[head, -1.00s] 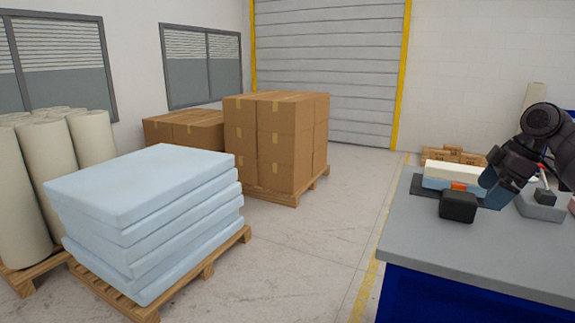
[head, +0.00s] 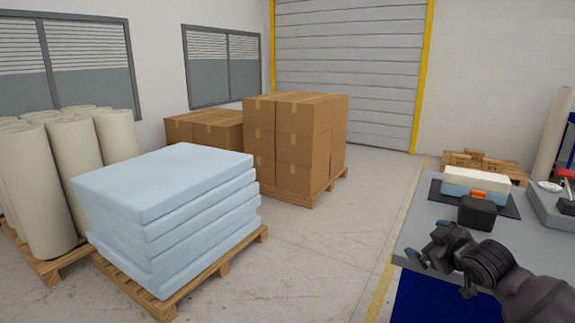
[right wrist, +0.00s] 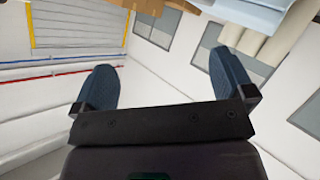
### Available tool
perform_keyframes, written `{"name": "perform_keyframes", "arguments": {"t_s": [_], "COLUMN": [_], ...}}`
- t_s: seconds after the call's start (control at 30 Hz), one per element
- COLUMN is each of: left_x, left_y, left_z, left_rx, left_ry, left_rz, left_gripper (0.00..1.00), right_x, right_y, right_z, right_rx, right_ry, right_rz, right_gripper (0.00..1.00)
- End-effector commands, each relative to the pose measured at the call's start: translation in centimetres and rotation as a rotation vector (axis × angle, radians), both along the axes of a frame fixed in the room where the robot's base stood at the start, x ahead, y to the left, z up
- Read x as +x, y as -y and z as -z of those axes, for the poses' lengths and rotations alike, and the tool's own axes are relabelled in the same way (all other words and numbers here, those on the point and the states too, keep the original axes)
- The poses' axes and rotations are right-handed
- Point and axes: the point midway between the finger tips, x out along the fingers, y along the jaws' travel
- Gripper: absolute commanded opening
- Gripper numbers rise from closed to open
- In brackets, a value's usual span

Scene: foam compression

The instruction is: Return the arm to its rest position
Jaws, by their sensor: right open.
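My right gripper (head: 432,258) is in the lower right of the head view, at the near left edge of the grey workbench (head: 425,215). In the right wrist view its two blue-grey fingers (right wrist: 162,90) are wide apart with nothing between them. A white and light-blue foam block (head: 476,182) with an orange piece (head: 479,195) lies on a dark mat on the bench. A black block (head: 477,213) stands in front of it, beyond my gripper and apart from it. My left gripper is in neither view.
A pallet of light-blue foam slabs (head: 165,185) stands at the left, with cream foam rolls (head: 50,185) behind it. Stacked cardboard boxes (head: 295,145) stand on a pallet further back. A grey device (head: 553,205) sits at the bench's right. The floor (head: 320,250) between is clear.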

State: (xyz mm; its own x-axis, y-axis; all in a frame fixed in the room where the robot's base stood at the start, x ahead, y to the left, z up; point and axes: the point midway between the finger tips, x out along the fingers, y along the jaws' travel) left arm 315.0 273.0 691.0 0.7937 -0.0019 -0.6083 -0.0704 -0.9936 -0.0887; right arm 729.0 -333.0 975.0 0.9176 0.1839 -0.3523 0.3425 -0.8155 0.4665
Motion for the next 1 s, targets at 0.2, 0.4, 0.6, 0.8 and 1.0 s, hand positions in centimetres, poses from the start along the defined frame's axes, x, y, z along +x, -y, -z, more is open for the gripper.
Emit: {"name": "perform_keyframes", "arguments": {"t_s": [0.2, 0.4, 0.6, 0.8, 1.0], "left_x": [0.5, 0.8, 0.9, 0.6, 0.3], "left_y": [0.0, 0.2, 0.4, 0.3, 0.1], "left_z": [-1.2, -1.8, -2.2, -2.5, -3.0], "left_rx": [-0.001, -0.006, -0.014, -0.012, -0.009], "left_ry": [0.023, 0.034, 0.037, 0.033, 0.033], "left_rz": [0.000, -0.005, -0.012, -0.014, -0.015], "left_gripper": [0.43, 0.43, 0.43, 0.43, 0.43], "right_x": [-6.5, -12.9, -19.7, -26.9, -34.4], "right_y": [-3.6, -5.5, -6.4, -6.6, -6.6], "right_z": [5.9, 10.2, 14.0, 17.7, 21.6], "right_rx": [0.098, 0.170, 0.222, 0.270, 0.334], "right_ry": [0.058, 0.075, 0.048, -0.040, -0.167], "right_rz": [-0.006, 0.026, 0.092, 0.195, 0.313], "right_gripper": [1.00, 1.00, 1.00, 1.00, 1.00]}}
